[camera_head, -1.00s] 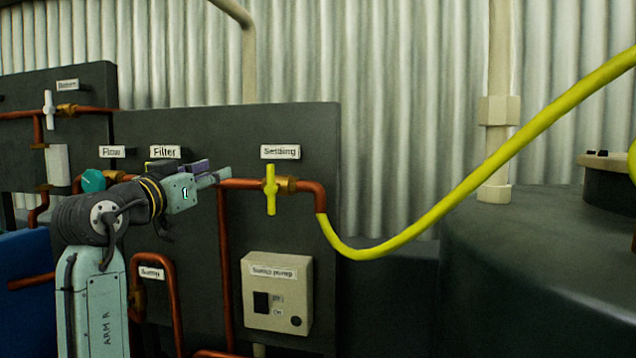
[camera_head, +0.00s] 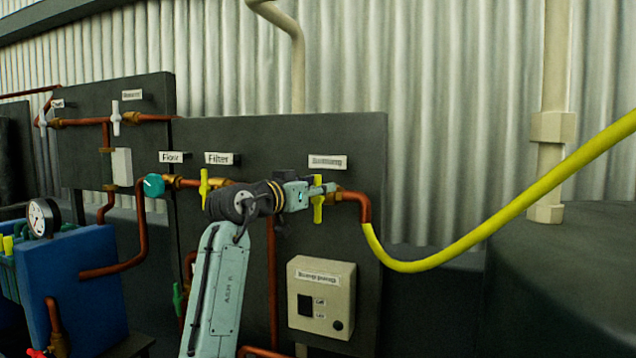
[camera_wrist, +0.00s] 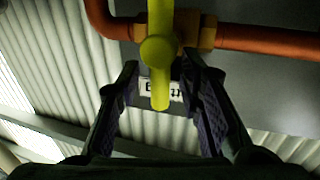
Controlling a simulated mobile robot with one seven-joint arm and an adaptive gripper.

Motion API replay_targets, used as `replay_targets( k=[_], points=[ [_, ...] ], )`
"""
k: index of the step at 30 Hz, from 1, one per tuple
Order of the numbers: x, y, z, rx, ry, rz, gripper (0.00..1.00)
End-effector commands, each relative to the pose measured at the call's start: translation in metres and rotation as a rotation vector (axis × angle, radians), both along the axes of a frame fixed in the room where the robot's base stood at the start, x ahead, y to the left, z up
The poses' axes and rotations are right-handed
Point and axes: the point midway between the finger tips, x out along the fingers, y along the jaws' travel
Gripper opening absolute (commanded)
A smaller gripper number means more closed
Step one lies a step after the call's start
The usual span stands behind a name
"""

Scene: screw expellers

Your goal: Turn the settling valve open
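The settling valve has a yellow handle (camera_head: 318,204) that stands upright, across the level copper pipe, under a white label (camera_head: 328,162) on the dark panel. My gripper (camera_head: 326,188) is at the handle's upper part and hides some of it. In the wrist view the yellow handle (camera_wrist: 158,52) shows close up, with its lower end between the two dark fingers of my gripper (camera_wrist: 160,90). The fingers are apart, with a gap on each side of the handle. The label (camera_wrist: 160,89) shows partly behind the handle's end.
A yellow hose (camera_head: 470,240) runs from the pipe's end to the right. The filter valve's yellow handle (camera_head: 204,188) and a teal flow knob (camera_head: 154,185) are to the left, near my arm.

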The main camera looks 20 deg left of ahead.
Motion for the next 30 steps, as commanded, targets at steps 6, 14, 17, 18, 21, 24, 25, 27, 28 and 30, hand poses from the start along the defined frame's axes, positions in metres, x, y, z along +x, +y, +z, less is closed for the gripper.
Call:
replay_targets(
  k=[6, 14, 17, 18, 21, 24, 25, 27, 28, 30],
  points=[
    [0.0033, -0.0010, 0.0001, 0.001, -0.001, 0.001, 0.34],
    [0.0029, -0.0010, 0.0001, 0.001, -0.001, 0.001, 0.24],
    [0.0029, -0.0009, 0.0002, 0.001, -0.001, 0.001, 0.17],
    [0.0028, -0.0010, 0.0002, 0.001, -0.001, 0.001, 0.14],
    [0.0028, -0.0010, 0.0001, 0.001, -0.001, 0.000, 0.08],
    [0.0028, -0.0011, 0.0000, 0.001, -0.001, 0.000, 0.01],
    [0.0029, -0.0011, -0.0001, 0.001, -0.001, 0.000, 0.00],
    [0.0029, -0.0011, -0.0001, 0.001, 0.000, 0.000, 0.00],
    [0.0029, -0.0011, -0.0002, 0.001, 0.000, 0.000, 0.00],
    [0.0029, -0.0012, -0.0003, 0.001, 0.000, 0.000, 0.00]
  ],
)
